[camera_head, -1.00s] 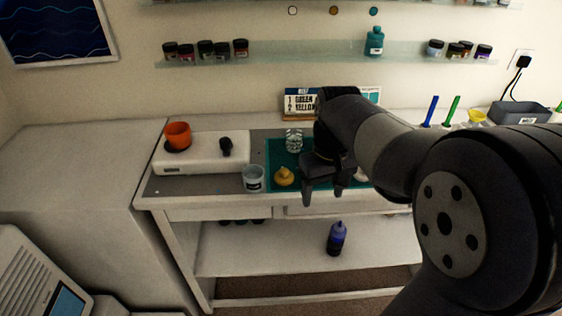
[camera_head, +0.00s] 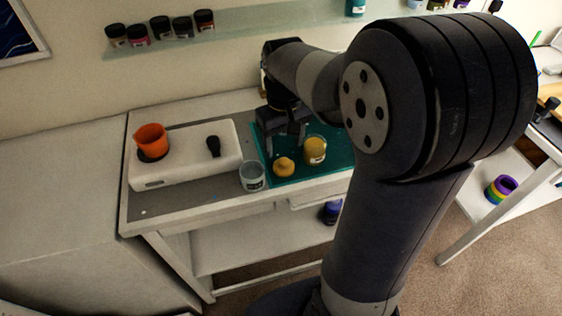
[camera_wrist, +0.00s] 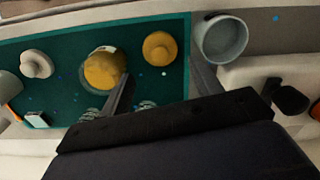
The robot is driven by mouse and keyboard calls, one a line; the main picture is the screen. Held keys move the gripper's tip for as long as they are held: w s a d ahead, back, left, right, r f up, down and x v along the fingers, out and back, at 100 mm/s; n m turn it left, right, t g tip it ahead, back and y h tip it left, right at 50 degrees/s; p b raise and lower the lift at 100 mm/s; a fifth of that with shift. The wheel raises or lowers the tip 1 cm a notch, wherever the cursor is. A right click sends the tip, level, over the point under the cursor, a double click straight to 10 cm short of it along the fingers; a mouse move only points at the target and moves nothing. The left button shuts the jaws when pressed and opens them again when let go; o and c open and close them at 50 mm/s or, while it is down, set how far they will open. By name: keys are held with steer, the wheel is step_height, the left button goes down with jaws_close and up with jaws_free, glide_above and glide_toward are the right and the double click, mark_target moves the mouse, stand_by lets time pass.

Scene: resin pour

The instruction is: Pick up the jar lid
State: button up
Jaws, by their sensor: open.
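A yellow knobbed round piece that looks like the jar lid (camera_head: 284,168) lies on the teal mat (camera_head: 268,178), right of a grey cup (camera_head: 252,177). In the wrist view the lid (camera_wrist: 160,48) lies just beyond the fingertips, roughly between their lines, and is not touched. My gripper (camera_head: 286,143) is open and empty above the mat, behind the lid in the head view; its two fingers also show in the wrist view (camera_wrist: 162,74). A jar with yellow contents (camera_head: 314,151) stands right of the lid. It shows beside the left finger in the wrist view (camera_wrist: 103,69).
A white device (camera_head: 185,160) with an orange cup (camera_head: 151,138) stands to the left. In the wrist view, clear glass (camera_wrist: 145,106) shows between the fingers, and a white knobbed piece (camera_wrist: 37,64) lies on the mat. Paint jars (camera_head: 160,28) stand on the wall shelf.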

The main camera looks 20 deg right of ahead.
mark_target(284, 161)
step_height(284, 161, down, 7)
steer(key=shift+r, duration=0.1)
stand_by(0.3)
steer(key=c, duration=0.7)
